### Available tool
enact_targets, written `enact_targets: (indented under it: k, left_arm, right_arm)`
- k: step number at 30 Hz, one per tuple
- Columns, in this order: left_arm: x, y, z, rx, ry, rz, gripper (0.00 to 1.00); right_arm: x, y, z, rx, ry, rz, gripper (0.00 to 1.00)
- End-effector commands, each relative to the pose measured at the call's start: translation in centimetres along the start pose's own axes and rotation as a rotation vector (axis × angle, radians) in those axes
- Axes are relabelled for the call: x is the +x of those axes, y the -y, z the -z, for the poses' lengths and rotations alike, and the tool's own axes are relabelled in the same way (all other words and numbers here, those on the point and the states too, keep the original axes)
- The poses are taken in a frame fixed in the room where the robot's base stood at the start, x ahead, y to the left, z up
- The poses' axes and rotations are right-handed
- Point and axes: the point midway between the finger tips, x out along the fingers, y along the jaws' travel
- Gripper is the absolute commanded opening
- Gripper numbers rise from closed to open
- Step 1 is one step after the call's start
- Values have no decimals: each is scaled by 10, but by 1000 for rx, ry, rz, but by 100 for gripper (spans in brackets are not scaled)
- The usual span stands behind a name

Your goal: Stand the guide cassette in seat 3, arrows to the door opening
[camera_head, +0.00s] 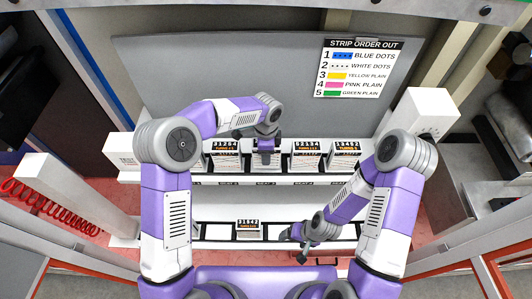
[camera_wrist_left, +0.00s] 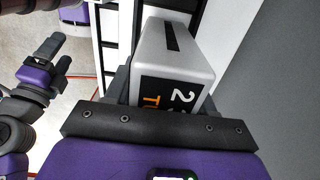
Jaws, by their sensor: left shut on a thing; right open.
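A white cassette with a black label (camera_head: 265,159) is at the third place of the upper shelf row, above the Seat 3 label. My left gripper (camera_head: 266,149) is shut on it from above. In the left wrist view the held cassette (camera_wrist_left: 172,65) has a slotted top and a label starting with 2; no arrows show. Whether it rests fully on the shelf cannot be told. My right gripper (camera_head: 294,246) is open and empty in front of the lower shelf; it also shows in the left wrist view (camera_wrist_left: 42,62).
Other cassettes stand beside it: one at left (camera_head: 225,157), two at right (camera_head: 306,157), (camera_head: 346,157). Another cassette (camera_head: 248,229) stands on the lower shelf. A strip order sign (camera_head: 360,68) hangs on the grey panel behind. A red coiled hose (camera_head: 45,210) is at left.

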Motion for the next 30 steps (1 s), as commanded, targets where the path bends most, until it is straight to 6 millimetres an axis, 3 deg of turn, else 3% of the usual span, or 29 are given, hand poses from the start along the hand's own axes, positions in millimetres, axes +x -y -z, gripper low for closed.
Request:
enact_targets:
  k: [3, 13, 14, 18, 30]
  left_arm:
    - [14, -1, 0, 0, -1, -2, 0]
    - [17, 0, 0, -1, -1, 1, 0]
    - [18, 0, 0, -1, 0, -1, 55]
    - [17, 0, 0, -1, 0, -1, 76]
    - [11, 0, 0, -1, -1, 1, 79]
  right_arm:
    - [-2, 1, 0, 0, 0, 0, 79]
    - [1, 0, 0, 0, 0, 0, 79]
    - [1, 0, 0, 0, 0, 0, 79]
    - [0, 0, 0, 0, 0, 0, 79]
    - [-2, 1, 0, 0, 0, 0, 79]
